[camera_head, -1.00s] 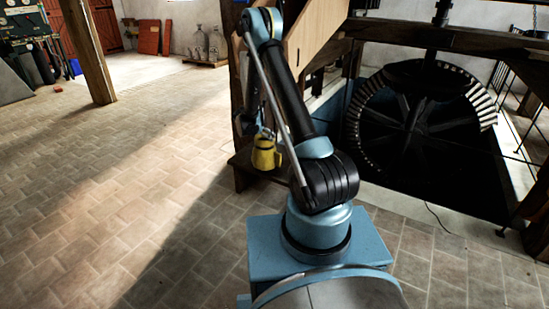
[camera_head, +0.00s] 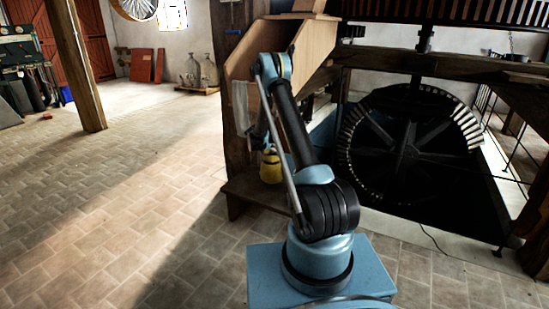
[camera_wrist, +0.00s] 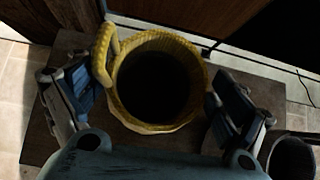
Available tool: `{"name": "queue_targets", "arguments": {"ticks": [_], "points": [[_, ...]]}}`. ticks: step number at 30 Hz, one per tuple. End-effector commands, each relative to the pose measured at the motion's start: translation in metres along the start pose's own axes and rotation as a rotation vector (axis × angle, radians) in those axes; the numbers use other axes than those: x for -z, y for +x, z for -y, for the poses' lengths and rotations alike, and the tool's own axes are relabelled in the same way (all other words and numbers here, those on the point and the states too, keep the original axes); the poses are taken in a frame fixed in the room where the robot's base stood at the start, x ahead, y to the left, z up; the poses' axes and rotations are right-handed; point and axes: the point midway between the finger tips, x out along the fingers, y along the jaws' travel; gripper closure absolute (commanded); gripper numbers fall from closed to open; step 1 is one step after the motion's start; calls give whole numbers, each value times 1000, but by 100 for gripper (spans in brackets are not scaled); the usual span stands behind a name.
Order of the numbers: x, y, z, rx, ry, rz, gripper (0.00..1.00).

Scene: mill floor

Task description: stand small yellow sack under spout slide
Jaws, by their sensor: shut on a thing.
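The small yellow sack (camera_wrist: 117,105) fills the middle of the wrist view, upright, its round mouth open and dark inside, with a looped yellow handle at its upper left. My gripper (camera_wrist: 155,108) has one finger on each side of the sack and is shut on it. In the head view the sack (camera_head: 271,168) shows low beside the wooden post, partly behind my arm. It is over a low wooden platform (camera_head: 249,190); I cannot tell whether it touches. A slanted wooden chute (camera_head: 313,48), probably the spout slide, is above it. A pale cloth (camera_head: 240,108) hangs below the chute.
A dark round container (camera_wrist: 291,158) stands at the lower right of the wrist view. A big dark gear wheel (camera_head: 405,150) is in the pit at the right, behind beams. A wooden post (camera_head: 78,70) stands at the left. The tiled floor (camera_head: 110,190) is clear at left.

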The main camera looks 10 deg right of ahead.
Motion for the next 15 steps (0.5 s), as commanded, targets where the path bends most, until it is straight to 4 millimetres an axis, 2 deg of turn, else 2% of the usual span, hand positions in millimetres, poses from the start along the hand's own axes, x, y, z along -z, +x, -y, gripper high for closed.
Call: {"name": "queue_targets", "arguments": {"ticks": [8,15], "points": [[-13,14,1,1,2,0,37],[11,36,0,0,1,0,37]]}}
